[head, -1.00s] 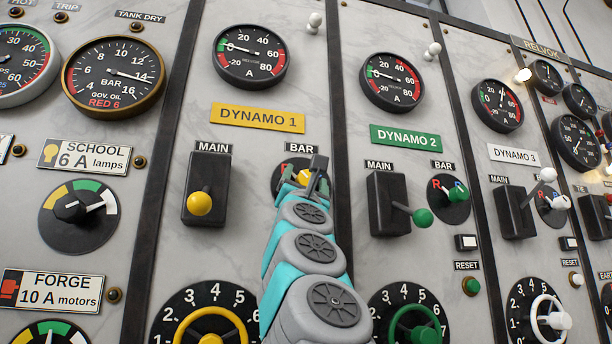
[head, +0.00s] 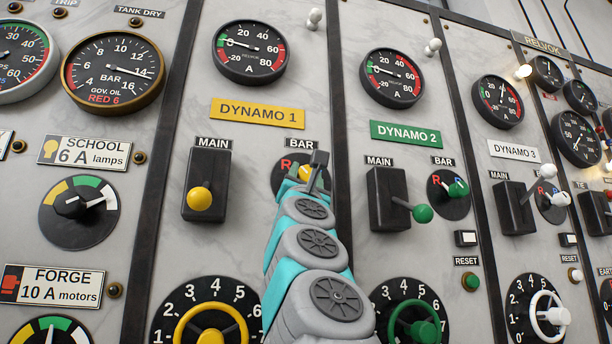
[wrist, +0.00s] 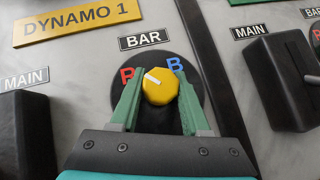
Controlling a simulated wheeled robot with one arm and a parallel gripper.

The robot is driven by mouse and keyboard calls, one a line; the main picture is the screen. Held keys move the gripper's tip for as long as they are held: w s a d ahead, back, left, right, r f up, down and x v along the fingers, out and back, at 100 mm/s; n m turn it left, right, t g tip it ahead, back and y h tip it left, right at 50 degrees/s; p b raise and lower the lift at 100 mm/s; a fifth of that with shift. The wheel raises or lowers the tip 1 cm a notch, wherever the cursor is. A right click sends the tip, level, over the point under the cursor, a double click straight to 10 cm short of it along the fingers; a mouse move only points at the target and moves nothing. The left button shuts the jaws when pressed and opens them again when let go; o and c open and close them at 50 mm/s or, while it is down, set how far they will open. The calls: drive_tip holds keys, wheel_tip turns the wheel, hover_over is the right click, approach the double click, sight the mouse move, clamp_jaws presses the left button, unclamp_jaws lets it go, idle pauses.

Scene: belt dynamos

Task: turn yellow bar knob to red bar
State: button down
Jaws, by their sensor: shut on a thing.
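The yellow bar knob (wrist: 160,91) sits on a black round plate (wrist: 195,80) under the BAR label in the Dynamo 1 panel. My gripper (wrist: 157,82) is shut on the knob, with one green finger on each side of it. The knob's white mark points up and left, toward the red letter R (wrist: 127,75). The blue letter B (wrist: 174,64) is at the upper right of the knob. In the head view, my gripper (head: 304,178) hides most of the knob (head: 305,172).
The black MAIN switch with a yellow ball handle (head: 200,200) is left of my gripper. The Dynamo 2 MAIN switch (head: 389,195) is to its right. A yellow handwheel (head: 180,333) is below. A dark strip separates the panels.

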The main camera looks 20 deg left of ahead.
drive_tip(key=shift+n, duration=0.3)
drive_tip(key=n+y, duration=0.3)
drive_tip(key=shift+w+d+n+g+y+b, duration=0.1)
drive_tip(key=shift+n+g+y+b, duration=0.2)
drive_tip(key=shift+g+b, duration=0.1)
drive_tip(key=n+g+y, duration=0.1)
drive_tip(key=n+y, duration=0.2)
drive_tip(key=n+g+y, duration=0.2)
drive_tip(key=n, duration=0.2)
drive_tip(key=shift+r+y, duration=0.1)
drive_tip(key=shift+y, duration=0.3)
drive_tip(key=shift+a+n+g+y+p, duration=0.2)
drive_tip(key=shift+n+g+y+p, duration=0.3)
drive_tip(key=shift+n+g+y, duration=1.3)
drive_tip(key=shift+n, duration=0.7)
drive_tip(key=shift+c, duration=1.9)
unclamp_jaws()
